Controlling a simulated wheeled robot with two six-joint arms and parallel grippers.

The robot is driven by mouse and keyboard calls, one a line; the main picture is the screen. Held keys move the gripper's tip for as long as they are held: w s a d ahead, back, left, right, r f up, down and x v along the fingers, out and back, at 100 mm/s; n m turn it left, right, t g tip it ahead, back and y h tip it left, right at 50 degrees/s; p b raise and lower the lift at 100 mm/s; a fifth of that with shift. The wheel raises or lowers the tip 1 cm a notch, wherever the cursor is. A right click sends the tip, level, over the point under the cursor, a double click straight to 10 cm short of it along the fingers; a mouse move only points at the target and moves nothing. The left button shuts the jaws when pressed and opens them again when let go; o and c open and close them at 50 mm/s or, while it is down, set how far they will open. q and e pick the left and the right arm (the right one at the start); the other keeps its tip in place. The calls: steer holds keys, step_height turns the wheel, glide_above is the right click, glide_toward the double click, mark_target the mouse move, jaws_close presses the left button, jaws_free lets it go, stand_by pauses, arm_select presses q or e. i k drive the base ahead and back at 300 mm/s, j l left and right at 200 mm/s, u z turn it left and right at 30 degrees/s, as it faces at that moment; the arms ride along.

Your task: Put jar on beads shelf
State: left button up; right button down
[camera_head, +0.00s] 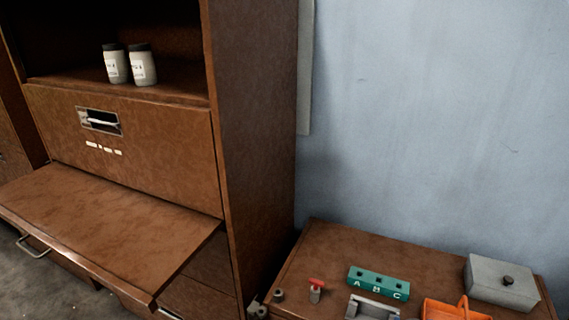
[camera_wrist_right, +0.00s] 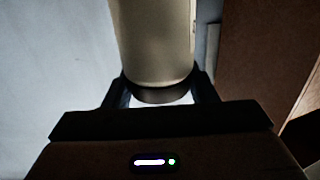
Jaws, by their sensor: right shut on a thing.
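In the right wrist view my right gripper (camera_wrist_right: 160,88) is shut on a jar (camera_wrist_right: 155,45). The jar is cream with a dark rim or lid at the end toward the wrist, and its far end is cut off by the frame's top. In the head view two pale jars with dark lids and white labels, a left one (camera_head: 115,66) and a right one (camera_head: 143,67), stand side by side on an open shelf (camera_head: 180,84) of the brown cabinet. Their label text is too small to read. Neither gripper shows in the head view.
A fold-down panel (camera_head: 110,225) juts out from the cabinet, bare on top. A low table (camera_head: 330,245) at the right holds a green block (camera_head: 378,283), an orange container (camera_head: 455,311), a grey lidded box (camera_head: 502,283) and a red-topped piece (camera_head: 316,288). The shelf right of the jars is clear.

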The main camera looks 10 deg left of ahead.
mark_target(184, 91)
steer(key=k+j, duration=0.1)
steer(key=j, duration=0.35)
steer(key=j+z, duration=0.15)
steer(key=j, duration=0.3)
steer(key=k+j, duration=0.15)
steer(key=j, duration=0.3)
steer(key=k+j+z, duration=0.15)
steer(key=j, duration=0.25)
steer(key=k+j, duration=0.1)
steer(key=j, duration=0.35)
steer(key=k+j+z, duration=0.1)
steer(key=j, duration=0.35)
